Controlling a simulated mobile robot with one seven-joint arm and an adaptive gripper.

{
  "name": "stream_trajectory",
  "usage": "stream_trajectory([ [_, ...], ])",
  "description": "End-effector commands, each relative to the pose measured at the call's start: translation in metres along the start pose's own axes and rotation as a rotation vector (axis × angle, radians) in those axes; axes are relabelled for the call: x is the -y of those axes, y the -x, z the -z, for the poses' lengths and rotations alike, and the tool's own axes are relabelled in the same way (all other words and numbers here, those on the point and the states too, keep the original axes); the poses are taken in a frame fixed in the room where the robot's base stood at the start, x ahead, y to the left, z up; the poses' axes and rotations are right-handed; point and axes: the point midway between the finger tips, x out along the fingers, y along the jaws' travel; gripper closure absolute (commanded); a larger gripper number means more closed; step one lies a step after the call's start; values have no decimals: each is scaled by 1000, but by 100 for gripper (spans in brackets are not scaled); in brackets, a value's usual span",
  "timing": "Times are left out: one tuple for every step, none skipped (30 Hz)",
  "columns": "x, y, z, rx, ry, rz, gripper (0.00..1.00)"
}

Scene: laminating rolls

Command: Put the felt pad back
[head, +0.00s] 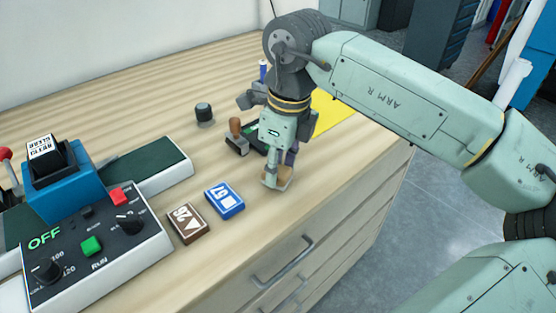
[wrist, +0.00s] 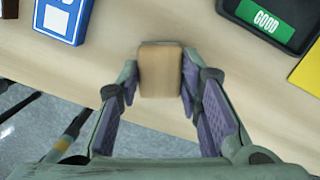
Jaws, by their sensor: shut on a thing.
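A small tan block, which I take to be the felt pad (wrist: 160,72), sits between the fingertips of my gripper (wrist: 160,85). It has a wood-like face and a thin greyish edge at its far side. In the head view the pad (head: 280,184) shows below my gripper (head: 275,176), near the front edge of the wooden bench. My gripper points down and is shut on the pad. I cannot tell whether the pad touches the bench top.
A blue card block (head: 225,201) and a brown one (head: 188,223) lie left of the gripper. A black GOOD tray (wrist: 272,22) and a yellow sheet (head: 330,112) lie behind. The laminator's control box (head: 95,250) stands left. A dark knob (head: 205,113) stands farther back.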

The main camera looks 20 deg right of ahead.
Motion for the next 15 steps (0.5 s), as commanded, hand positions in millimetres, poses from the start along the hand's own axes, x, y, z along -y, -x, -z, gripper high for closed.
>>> stream_trajectory([
  [0,0,0,0,0,0,90],
  [0,0,0,0,0,1,90],
  [0,0,0,0,0,1,90],
  [0,0,0,0,0,1,90],
  [0,0,0,0,0,1,90],
  [0,-1,0,0,0,1,90],
  [0,-1,0,0,0,1,90],
  [0,-3,0,0,0,1,90],
  [0,-4,1,0,0,1,90],
  [0,-5,1,0,0,1,90],
  [0,-4,1,0,0,1,66],
  [0,-3,0,0,0,1,63],
  [0,-3,0,0,0,1,61],
  [0,-3,0,0,0,1,59],
  [0,-3,0,0,0,1,57],
])
